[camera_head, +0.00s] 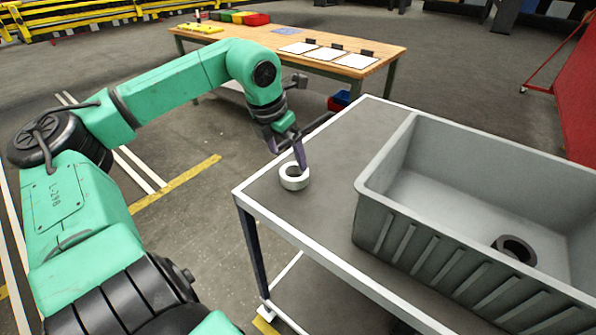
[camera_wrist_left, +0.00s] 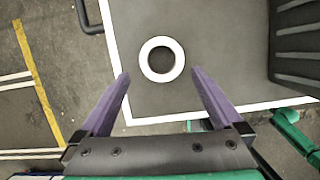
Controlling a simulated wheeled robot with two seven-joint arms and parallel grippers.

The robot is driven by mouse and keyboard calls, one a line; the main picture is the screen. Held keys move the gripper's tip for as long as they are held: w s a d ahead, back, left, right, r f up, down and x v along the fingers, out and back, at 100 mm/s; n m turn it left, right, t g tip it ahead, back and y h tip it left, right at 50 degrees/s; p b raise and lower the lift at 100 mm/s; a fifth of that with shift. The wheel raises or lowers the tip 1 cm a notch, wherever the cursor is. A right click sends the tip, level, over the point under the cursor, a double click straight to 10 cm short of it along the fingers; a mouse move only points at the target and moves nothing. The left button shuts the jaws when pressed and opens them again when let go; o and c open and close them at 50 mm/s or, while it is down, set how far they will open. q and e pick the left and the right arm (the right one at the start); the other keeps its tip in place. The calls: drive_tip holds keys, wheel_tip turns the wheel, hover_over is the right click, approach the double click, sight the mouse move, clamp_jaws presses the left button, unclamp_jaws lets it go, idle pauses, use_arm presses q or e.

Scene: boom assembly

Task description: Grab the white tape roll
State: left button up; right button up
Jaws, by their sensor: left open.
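The white tape roll (camera_head: 294,183) lies flat near the left corner of the grey cart top (camera_head: 330,165). In the left wrist view the roll (camera_wrist_left: 147,69) is a white ring, ahead of and between the two purple fingers. My left gripper (camera_head: 295,160) is right above the roll in the head view, fingers pointing down. In the left wrist view my left gripper (camera_wrist_left: 160,82) is open with nothing between its fingertips. I cannot tell whether a finger touches the roll. My right gripper is not in view.
A large grey bin (camera_head: 400,205) stands on the cart to the right, with a dark roll (camera_head: 515,250) inside. A wooden table (camera_head: 270,38) with papers and coloured bins stands behind. The cart top around the white roll is clear.

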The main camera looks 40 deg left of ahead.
sight(295, 176)
use_arm(q)
drive_tip(key=p+x, duration=0.1)
drive_tip(key=x, duration=0.5)
drive_tip(key=shift+s+d+p, duration=0.15)
drive_tip(key=shift+p, duration=0.25)
drive_tip(key=shift+w+f, duration=0.25)
drive_tip(key=shift+f, duration=0.05)
drive_tip(key=c, duration=1.1)
